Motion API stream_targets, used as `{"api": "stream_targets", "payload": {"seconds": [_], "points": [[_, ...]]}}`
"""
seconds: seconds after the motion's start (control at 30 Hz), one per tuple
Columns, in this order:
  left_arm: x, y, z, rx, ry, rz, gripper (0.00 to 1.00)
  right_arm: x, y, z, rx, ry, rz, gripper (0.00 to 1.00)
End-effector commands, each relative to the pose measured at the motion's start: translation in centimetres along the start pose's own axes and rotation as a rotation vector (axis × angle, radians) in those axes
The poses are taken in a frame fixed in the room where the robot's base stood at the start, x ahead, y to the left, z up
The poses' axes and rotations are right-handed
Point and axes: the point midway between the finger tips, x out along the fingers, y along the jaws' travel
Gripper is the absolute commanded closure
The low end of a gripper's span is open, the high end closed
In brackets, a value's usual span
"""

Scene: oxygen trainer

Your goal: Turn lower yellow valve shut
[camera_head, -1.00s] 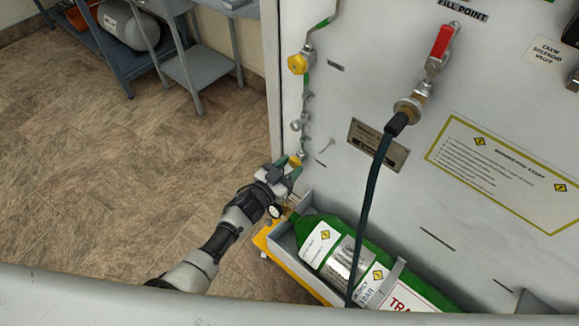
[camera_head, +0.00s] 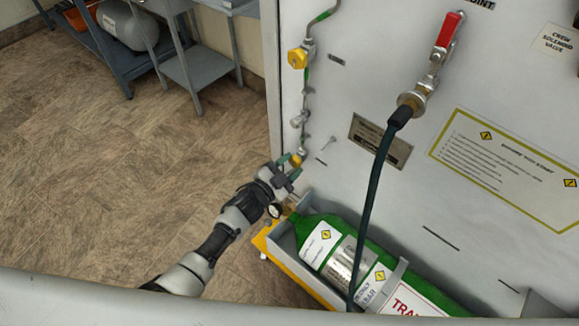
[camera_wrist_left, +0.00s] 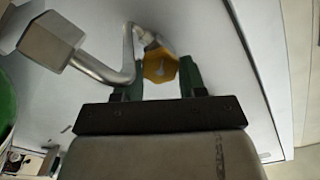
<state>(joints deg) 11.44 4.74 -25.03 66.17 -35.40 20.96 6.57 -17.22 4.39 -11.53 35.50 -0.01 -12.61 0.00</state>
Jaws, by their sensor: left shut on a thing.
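The lower yellow valve (camera_head: 296,160) sits low on the panel's left side, just above the green cylinder. My left gripper (camera_head: 289,166) reaches it from the lower left, its green-tipped fingers on either side of the yellow knob. In the left wrist view the yellow knob (camera_wrist_left: 160,65) sits between the two green fingers, with a bent metal pipe beside it. The fingers are shut on the knob, which is partly hidden by the gripper in the head view. The upper yellow valve (camera_head: 297,58) is higher on the same pipe line. My right gripper is not in view.
A green cylinder (camera_head: 322,226) lies in a grey and yellow cradle just below the gripper. A dark hose (camera_head: 370,205) hangs from the red-handled valve (camera_head: 448,30). Grey tables stand at the back left; the floor to the left is clear.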

Motion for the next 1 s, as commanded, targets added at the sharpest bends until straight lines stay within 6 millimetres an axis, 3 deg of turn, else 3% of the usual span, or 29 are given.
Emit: {"api": "stream_targets", "payload": {"seconds": [0.73, 0.77, 0.9, 1.0], "points": [[-0.08, 0.07, 0.11, 0.099, -0.003, 0.002, 0.83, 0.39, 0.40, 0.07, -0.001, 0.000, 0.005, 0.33], [-0.08, 0.07, 0.11, 0.099, -0.003, 0.002, 0.54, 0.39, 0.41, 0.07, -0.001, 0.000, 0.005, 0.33], [-0.06, 0.06, 0.09, 0.098, -0.002, 0.001, 0.33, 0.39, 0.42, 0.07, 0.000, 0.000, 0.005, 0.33], [-0.05, 0.04, 0.07, 0.098, -0.002, 0.001, 0.33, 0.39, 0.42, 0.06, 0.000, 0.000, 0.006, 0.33]]}}
